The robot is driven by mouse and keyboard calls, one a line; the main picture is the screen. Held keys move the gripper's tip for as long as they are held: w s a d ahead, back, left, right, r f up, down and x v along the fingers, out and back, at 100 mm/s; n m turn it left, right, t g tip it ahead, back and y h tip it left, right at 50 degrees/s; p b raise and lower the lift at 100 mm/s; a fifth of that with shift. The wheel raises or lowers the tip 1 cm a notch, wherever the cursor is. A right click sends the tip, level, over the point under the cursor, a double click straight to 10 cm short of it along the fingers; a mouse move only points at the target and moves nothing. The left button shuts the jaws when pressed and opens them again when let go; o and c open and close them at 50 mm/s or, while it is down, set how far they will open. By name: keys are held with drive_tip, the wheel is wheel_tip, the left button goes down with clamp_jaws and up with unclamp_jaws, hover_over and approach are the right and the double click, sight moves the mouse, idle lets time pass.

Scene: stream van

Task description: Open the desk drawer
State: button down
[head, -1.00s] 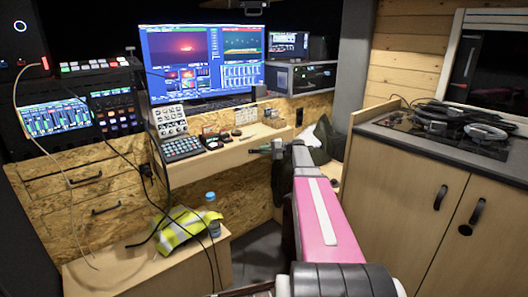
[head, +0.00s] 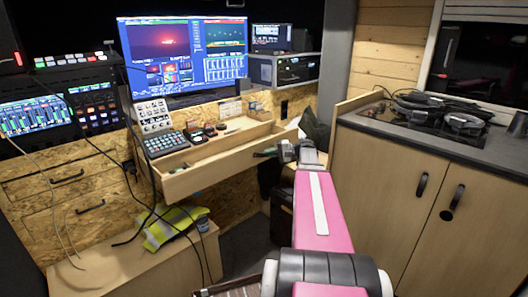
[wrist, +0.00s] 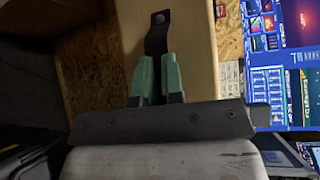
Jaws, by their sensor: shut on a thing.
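The desk drawer (head: 222,166) is a pale wooden drawer under the desk top, and it stands pulled out, with its open inside showing in the head view. My gripper (head: 262,153) is at the right part of the drawer front, at the end of my pink arm. In the wrist view, the green fingers of my gripper (wrist: 157,78) are closed on the dark handle (wrist: 156,40), which is fixed to the pale drawer front (wrist: 195,60). The part of the handle between the fingers is hidden.
A keypad (head: 166,143) and other control panels stand on the desk behind the drawer. A low wooden box (head: 110,262) with a yellow vest (head: 165,232) and a bottle (head: 203,224) is below left. Cabinets (head: 395,190) stand close on the right.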

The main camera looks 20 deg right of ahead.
drive_tip(key=c, duration=1.5)
unclamp_jaws()
drive_tip(key=shift+d, duration=0.1)
drive_tip(key=v, duration=1)
drive_tip(key=shift+s+d, duration=0.1)
drive_tip(key=shift+d, duration=0.2)
